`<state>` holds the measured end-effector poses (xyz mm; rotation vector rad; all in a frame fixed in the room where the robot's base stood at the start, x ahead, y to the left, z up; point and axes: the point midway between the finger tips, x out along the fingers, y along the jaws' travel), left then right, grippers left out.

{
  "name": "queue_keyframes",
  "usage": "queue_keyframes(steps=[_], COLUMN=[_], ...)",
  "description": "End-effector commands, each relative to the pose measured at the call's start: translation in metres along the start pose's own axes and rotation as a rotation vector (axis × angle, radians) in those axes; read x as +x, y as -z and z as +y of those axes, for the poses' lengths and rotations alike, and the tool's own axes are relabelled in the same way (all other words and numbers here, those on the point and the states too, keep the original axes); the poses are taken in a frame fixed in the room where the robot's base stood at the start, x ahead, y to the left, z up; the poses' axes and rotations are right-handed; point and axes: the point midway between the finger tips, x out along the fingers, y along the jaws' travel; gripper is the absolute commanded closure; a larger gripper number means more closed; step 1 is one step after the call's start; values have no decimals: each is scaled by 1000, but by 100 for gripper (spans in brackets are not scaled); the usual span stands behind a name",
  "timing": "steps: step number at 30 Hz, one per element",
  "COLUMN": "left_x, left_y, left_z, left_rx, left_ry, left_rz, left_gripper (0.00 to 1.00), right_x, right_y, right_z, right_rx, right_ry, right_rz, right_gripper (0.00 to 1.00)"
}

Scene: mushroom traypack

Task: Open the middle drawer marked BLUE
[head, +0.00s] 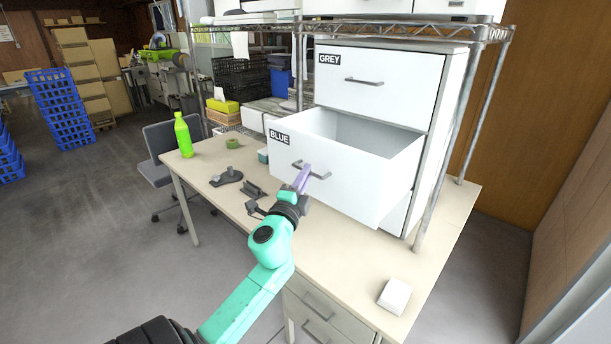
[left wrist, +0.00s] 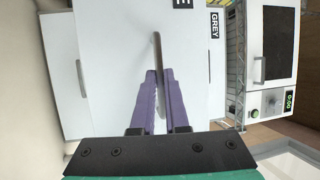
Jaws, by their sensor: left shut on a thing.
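The middle drawer marked BLUE (head: 345,182) is white and stands well out of its cabinet in the head view, its empty inside showing. Its label is at the front's upper left. My left gripper (head: 306,172) is shut on the drawer's grey bar handle (head: 322,176). In the left wrist view the purple fingers (left wrist: 156,78) close around the handle (left wrist: 157,50). The drawer marked GREY (head: 378,85) above is shut. My right gripper is in neither view.
The cabinet stands on a beige table (head: 450,215) under a wire rack. A white box (head: 394,296) lies at the table's front right. A green bottle (head: 183,135), a tape roll (head: 232,143) and dark metal parts (head: 227,177) are on the left.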

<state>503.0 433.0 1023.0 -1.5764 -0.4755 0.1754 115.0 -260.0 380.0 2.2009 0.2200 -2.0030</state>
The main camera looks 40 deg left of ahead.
Motion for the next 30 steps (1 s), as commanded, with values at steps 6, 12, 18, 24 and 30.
queue_keyframes(steps=[6, 12, 18, 24, 30], left_x=[0, 0, -17, -70, -124], left_y=[0, 0, 0, 0, -1], left_z=[1, 0, 3, 7, 7], left_rx=[0, 0, -1, -2, -1], left_ry=[-2, -1, -3, -5, -5], left_rz=[1, 0, 1, -1, -3], left_gripper=[58, 58, 58, 58, 58], right_x=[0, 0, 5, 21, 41], right_y=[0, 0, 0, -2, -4], right_z=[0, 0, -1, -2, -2], right_rx=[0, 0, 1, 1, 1], right_ry=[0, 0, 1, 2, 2], right_rz=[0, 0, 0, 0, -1], right_gripper=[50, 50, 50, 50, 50])
